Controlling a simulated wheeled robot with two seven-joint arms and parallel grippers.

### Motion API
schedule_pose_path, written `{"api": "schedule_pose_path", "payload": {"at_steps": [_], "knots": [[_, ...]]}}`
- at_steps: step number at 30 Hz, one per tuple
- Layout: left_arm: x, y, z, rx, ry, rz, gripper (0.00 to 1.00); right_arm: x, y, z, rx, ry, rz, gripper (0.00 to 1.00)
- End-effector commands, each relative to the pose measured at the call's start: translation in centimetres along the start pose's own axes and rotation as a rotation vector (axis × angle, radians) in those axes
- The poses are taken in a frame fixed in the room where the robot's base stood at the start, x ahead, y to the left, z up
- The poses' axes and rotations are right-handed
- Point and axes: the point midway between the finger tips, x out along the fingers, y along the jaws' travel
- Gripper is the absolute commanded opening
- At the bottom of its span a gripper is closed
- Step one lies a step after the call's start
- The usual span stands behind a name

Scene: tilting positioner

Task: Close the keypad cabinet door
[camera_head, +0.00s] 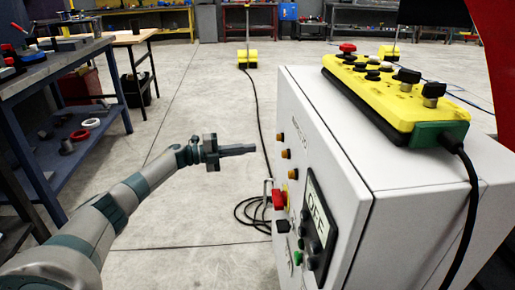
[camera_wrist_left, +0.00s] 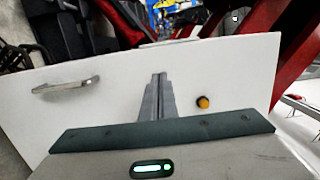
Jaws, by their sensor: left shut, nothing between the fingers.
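The white keypad cabinet (camera_head: 420,215) stands at the right in the head view. Its front door panel (camera_head: 325,150) carries orange lamps, a red knob (camera_head: 279,199) and an "OFF" plate (camera_head: 316,215). A dark seam runs between door and body; I cannot tell how wide the gap is. My left gripper (camera_head: 240,150) is shut and empty, left of the panel, pointing toward it. In the left wrist view, the shut fingers (camera_wrist_left: 157,97) are in front of the white panel (camera_wrist_left: 110,75), between a metal handle (camera_wrist_left: 66,85) and an orange lamp (camera_wrist_left: 203,102). Contact is unclear. My right gripper is out of view.
A yellow control box (camera_head: 395,95) with knobs sits on the cabinet top, its black cable hanging down the side. A workbench (camera_head: 60,65) stands at the left. A black cable (camera_head: 250,210) lies coiled on the floor. The floor between bench and cabinet is mostly clear.

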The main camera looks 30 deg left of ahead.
Motion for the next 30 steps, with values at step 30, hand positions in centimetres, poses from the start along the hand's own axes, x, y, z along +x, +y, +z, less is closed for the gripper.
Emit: {"api": "schedule_pose_path", "payload": {"at_steps": [30], "knots": [[-6.5,0.1,0.8,0.0,-0.001,0.003,0.0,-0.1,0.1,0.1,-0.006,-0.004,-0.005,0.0]]}}
